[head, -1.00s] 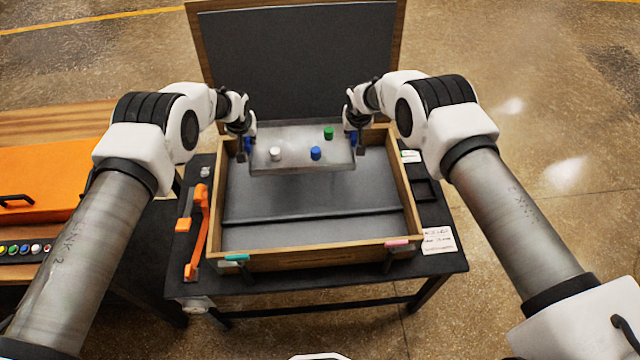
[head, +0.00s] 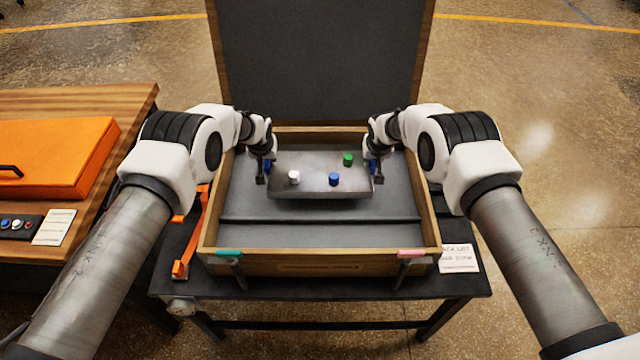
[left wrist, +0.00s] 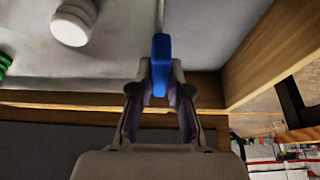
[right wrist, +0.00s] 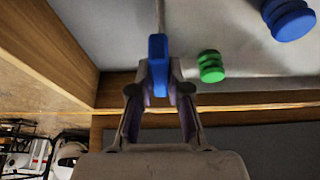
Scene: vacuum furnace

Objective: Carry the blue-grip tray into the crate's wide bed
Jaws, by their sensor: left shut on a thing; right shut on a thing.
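The grey metal tray (head: 313,187) carries a white knob (head: 294,177), a blue knob (head: 334,179) and a green knob (head: 348,160). It looks level and lies over the crate's far, wider bed (head: 245,190), behind the divider (head: 320,218). I cannot tell whether it touches the floor. My left gripper (head: 263,176) is shut on the tray's left blue grip, clear in the left wrist view (left wrist: 160,65). My right gripper (head: 375,176) is shut on the right blue grip, shown in the right wrist view (right wrist: 158,65).
The wooden crate (head: 320,262) stands on a black table (head: 450,287), its dark lid (head: 320,55) open upright at the back. Its side walls rise outside both grippers. An orange tool (head: 190,235) lies left of it. A wooden bench with an orange case (head: 60,155) stands left.

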